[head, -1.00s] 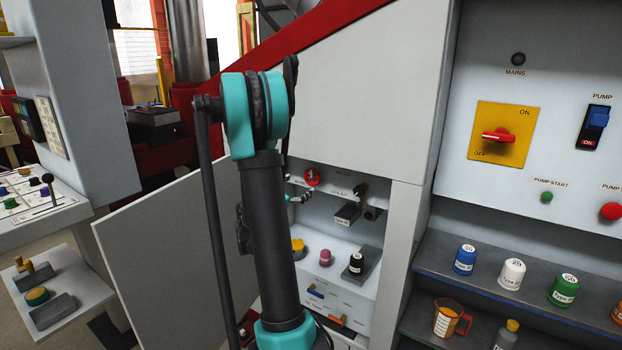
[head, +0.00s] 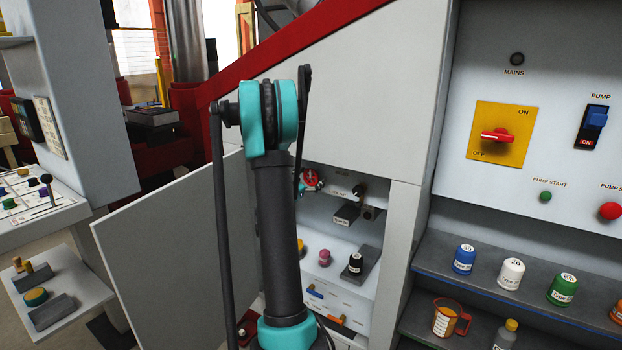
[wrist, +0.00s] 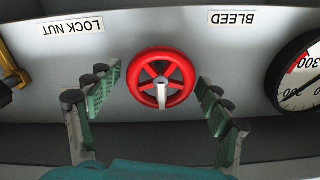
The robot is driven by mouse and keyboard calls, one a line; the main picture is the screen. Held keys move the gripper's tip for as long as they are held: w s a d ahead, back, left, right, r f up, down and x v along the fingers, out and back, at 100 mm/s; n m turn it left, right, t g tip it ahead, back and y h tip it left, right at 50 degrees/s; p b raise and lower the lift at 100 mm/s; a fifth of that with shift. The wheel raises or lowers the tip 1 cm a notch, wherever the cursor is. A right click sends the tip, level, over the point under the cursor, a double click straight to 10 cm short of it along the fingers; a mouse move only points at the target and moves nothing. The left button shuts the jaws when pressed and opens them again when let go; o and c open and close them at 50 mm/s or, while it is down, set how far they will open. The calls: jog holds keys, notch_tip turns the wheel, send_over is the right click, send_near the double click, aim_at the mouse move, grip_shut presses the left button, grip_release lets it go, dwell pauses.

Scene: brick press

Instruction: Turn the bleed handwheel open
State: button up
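The bleed handwheel is a red spoked wheel (wrist: 161,77) with a pale handle in the wrist view, below the upside-down BLEED label (wrist: 232,18). In the head view the red wheel (head: 310,177) shows small inside the open cabinet, with part of my gripper beside it. My gripper (wrist: 158,90) is open, one green-padded finger left of the wheel and one right. Gaps show between both fingers and the rim, so nothing is held. How far the fingertips are from the panel in depth is hard to tell.
A pressure gauge (wrist: 297,80) sits right of the wheel in the wrist view. A brass part (wrist: 14,68) is at the left edge by the LOCK NUT label (wrist: 72,27). The cabinet door (head: 175,250) stands open at left in the head view.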

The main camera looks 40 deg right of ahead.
jog(key=c, duration=0.9)
jog(key=shift+c, duration=0.2)
